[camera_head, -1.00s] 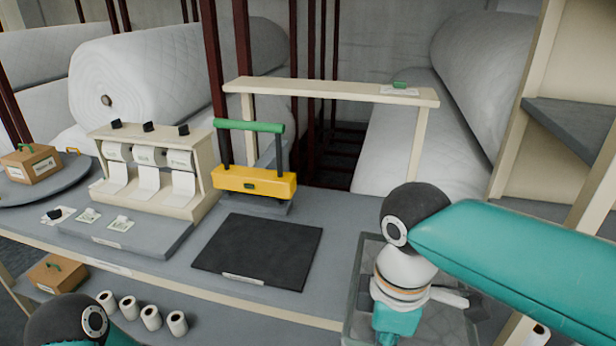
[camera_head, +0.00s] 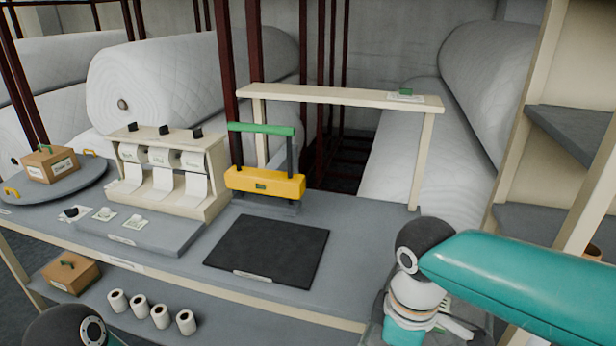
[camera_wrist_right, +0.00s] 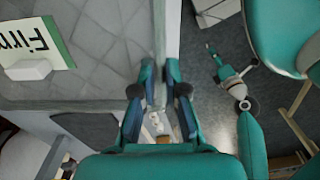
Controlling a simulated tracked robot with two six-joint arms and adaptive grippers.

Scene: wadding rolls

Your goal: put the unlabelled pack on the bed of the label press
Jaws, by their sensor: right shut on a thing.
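The label press (camera_head: 264,184) has a green handle bar and a yellow head and stands at the back of the bench. A flat black pad (camera_head: 268,250) with a small tag on its front edge lies bare in front of it. My right gripper (camera_wrist_right: 160,82) is shut on the pale edge of a grey quilted pack (camera_wrist_right: 110,35) in the right wrist view. A card reading "Firm" (camera_wrist_right: 35,50) shows at left there; I cannot tell whether it is attached. In the head view my right wrist hides most of the pack at the lower right. My left gripper is out of view.
A label dispenser (camera_head: 165,170) with several rolls stands left of the press. A round grey tray (camera_head: 90,180) carries a brown box (camera_head: 50,163). A raised cream shelf (camera_head: 340,98) spans behind the press. Several small rolls (camera_head: 160,316) stand on the lower shelf.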

